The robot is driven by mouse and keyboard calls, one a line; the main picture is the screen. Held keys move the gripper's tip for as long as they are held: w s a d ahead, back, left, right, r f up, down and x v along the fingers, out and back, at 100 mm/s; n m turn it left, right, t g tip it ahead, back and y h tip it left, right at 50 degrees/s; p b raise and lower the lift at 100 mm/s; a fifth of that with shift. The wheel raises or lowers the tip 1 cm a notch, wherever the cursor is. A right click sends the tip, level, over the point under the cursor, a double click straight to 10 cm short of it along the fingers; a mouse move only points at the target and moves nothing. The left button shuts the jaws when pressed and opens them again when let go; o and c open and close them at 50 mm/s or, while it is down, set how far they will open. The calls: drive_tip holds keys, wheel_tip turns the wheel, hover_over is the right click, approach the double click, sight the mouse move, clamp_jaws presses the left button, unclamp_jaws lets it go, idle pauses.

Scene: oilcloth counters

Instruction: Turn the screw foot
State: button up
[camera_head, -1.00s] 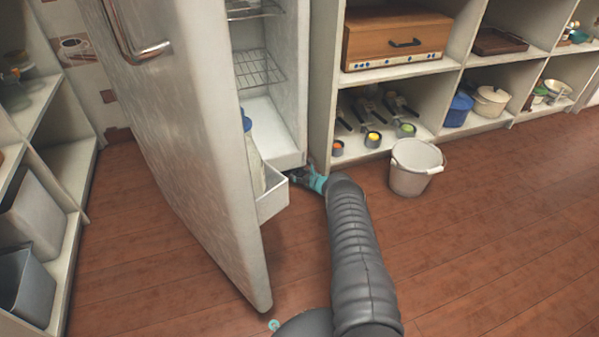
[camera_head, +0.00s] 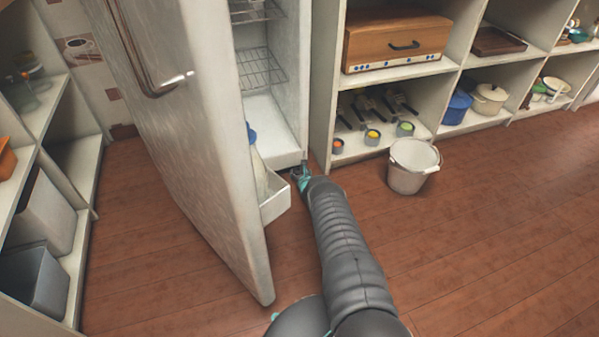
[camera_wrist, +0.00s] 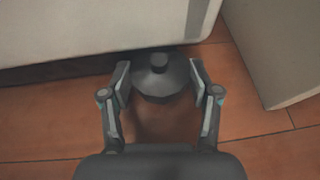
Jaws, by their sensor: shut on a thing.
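The screw foot (camera_wrist: 163,84) is a dark grey, faceted disc with a short round knob on top. In the wrist view it sits just under the fridge's lower front edge. My gripper (camera_wrist: 159,78) is shut on it, one finger on each side. In the head view my gripper (camera_head: 301,175) is low at the fridge's bottom right corner, and the foot cannot be made out there. The fridge (camera_head: 274,150) has its door (camera_head: 190,150) standing open to the left. The underside of the fridge is in shadow.
A door bin (camera_head: 275,207) holding a bottle juts out just left of my gripper. A white bucket (camera_head: 411,168) stands on the floor to the right, before open shelves (camera_head: 395,72).

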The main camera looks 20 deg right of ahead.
idle(0.4)
drive_tip(key=o, duration=1.2)
drive_tip(key=shift+c, duration=0.2)
drive_tip(key=shift+d+f+n+y+b, duration=0.1)
drive_tip(key=shift+n+y+b, duration=0.2)
drive_tip(key=shift+b, duration=0.05)
drive_tip(key=n+y+b, duration=0.2)
drive_tip(key=y+b, duration=0.1)
drive_tip(key=shift+d, duration=0.15)
drive_tip(key=n+y+b, duration=0.2)
drive_tip(key=n+b, duration=0.1)
drive_tip(key=b, duration=0.1)
drive_tip(key=shift+d+f+g+y, duration=0.1)
drive_tip(key=shift+d+g+y, duration=0.05)
drive_tip(key=shift+g+y, duration=0.2)
drive_tip(key=shift+w+n+y+b, duration=0.1)
drive_tip(key=shift+n+y+b, duration=0.3)
drive_tip(key=shift+b, duration=0.45)
